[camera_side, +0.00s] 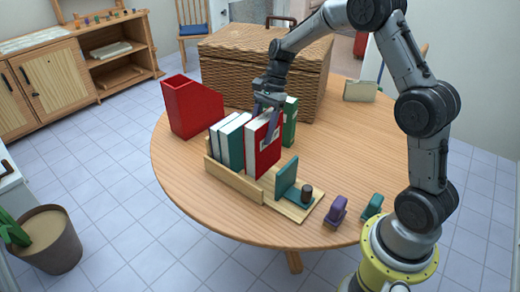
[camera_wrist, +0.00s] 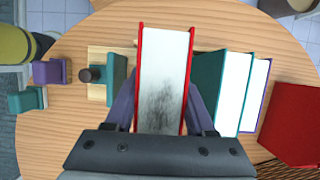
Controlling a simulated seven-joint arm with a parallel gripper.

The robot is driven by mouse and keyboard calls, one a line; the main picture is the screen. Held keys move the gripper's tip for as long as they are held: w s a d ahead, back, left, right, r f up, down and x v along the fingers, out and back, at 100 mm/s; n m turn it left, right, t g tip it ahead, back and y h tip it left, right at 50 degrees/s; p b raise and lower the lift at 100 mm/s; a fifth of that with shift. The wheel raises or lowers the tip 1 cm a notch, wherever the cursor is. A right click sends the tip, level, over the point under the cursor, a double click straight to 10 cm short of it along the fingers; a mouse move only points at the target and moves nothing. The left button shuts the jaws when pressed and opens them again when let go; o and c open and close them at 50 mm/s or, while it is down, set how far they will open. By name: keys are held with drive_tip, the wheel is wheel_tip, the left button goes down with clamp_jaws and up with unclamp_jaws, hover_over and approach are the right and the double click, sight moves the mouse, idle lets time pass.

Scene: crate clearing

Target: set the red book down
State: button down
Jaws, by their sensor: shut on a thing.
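The red book (camera_side: 264,143) is upright in the side view, in line with the other books at the wooden book rack (camera_side: 233,179). My gripper (camera_side: 270,123) is shut on it from above, with a finger on each side of the covers. In the wrist view the red book (camera_wrist: 164,60) stands between my fingers (camera_wrist: 164,110), its page edges facing the camera. The book's lower edge is partly behind the rack's front rail, so I cannot tell whether it touches the rack base.
Teal and white books (camera_side: 233,142) stand left of the red book, and a green book (camera_side: 290,122) stands behind it. A teal bookend (camera_side: 286,178) with a dark knob is to the right. A red file box (camera_side: 191,107), wicker chest (camera_side: 265,65), and purple and teal objects (camera_side: 337,209) are also on the table.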

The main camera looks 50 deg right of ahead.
drive_tip(key=shift+f, duration=2.7)
drive_tip(key=shift+c, duration=1.2)
unclamp_jaws()
drive_tip(key=shift+f, duration=0.1)
